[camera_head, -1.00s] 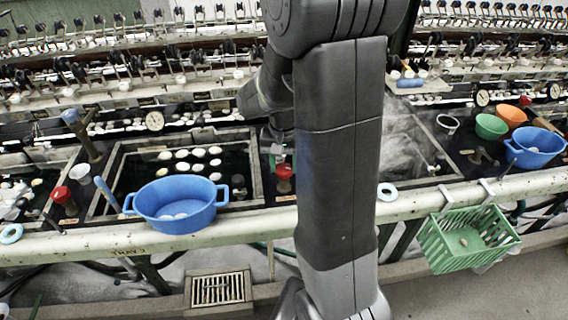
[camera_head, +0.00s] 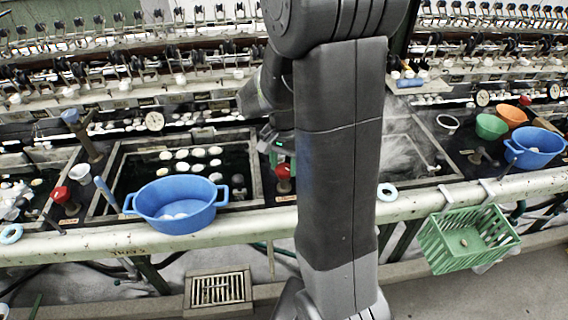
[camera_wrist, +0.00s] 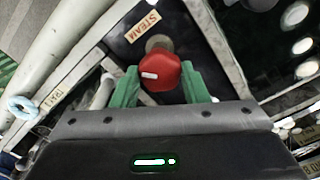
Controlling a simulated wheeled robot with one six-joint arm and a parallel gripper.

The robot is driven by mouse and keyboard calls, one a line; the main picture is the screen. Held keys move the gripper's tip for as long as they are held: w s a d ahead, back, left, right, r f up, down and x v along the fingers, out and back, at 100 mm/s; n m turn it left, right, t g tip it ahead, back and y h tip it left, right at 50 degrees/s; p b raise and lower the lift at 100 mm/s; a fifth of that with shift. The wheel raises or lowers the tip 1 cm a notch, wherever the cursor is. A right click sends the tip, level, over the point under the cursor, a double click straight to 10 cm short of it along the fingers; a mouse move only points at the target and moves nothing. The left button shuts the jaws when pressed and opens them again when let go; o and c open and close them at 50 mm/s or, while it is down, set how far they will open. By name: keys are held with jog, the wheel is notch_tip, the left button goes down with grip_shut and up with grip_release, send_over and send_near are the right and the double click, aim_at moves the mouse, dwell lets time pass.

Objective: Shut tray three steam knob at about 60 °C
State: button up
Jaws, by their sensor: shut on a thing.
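My gripper (camera_wrist: 163,82) has its green fingers closed on both sides of a red steam knob (camera_wrist: 158,72) in the wrist view. A "STEAM" label (camera_wrist: 143,27) sits beside the knob. My arm hides part of the panel and the steaming basin's left side. A dial gauge (camera_head: 154,122) stands behind the cocoon basin; its reading is too small to tell.
A blue tub (camera_head: 176,222) sits at the front of the cocoon basin (camera_head: 246,140). Another red knob (camera_head: 61,195) is at far left. A green basket (camera_head: 436,250) hangs from the front rail (camera_head: 75,246). Coloured bowls and a blue tub (camera_head: 534,158) stand at right.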

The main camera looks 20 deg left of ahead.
aim_at(284, 167)
jog(key=o, duration=1)
jog(key=shift+c, duration=0.2)
notch_tip(284, 167, up, 14)
